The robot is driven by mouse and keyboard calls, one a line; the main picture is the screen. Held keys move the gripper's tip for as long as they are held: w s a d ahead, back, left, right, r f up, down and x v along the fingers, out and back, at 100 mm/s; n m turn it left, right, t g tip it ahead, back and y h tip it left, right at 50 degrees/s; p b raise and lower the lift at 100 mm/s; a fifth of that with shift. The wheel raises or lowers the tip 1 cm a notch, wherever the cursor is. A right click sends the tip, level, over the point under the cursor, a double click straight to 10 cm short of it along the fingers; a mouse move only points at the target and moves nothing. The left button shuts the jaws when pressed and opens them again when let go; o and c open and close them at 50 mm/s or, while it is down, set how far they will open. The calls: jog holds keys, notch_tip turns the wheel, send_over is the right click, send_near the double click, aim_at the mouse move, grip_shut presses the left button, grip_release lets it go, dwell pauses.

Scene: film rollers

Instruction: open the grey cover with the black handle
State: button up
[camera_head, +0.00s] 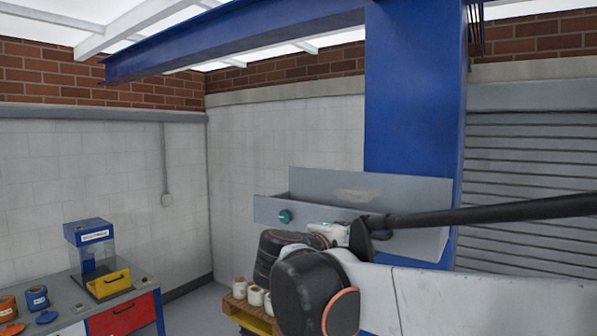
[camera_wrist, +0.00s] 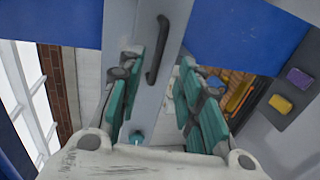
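The grey cover (camera_head: 370,190) stands in front of the blue column in the head view, with a teal knob (camera_head: 285,216) at its left end. In the wrist view the grey cover (camera_wrist: 147,95) runs between my fingers. Its black handle (camera_wrist: 157,52) lies between and just beyond the fingertips. My gripper (camera_wrist: 160,66) is open, with teal pads on both sides of the handle. I cannot tell whether a pad touches it. In the head view my arm hides the lower part of the cover, and the handle cannot be made out.
A blue column (camera_head: 412,90) rises behind the cover. A wooden pallet (camera_head: 248,312) with white rolls stands below. A workbench (camera_head: 60,292) at left carries a blue machine (camera_head: 90,245) and spools. The wrist view shows purple (camera_wrist: 299,77) and yellow (camera_wrist: 281,104) items at right.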

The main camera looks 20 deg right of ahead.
jog(key=p+x, duration=0.3)
jog(key=x, duration=1)
jog(key=shift+w+d+f, duration=0.1)
jog(key=shift+w+d, duration=0.05)
jog(key=shift+w, duration=0.05)
grip_shut()
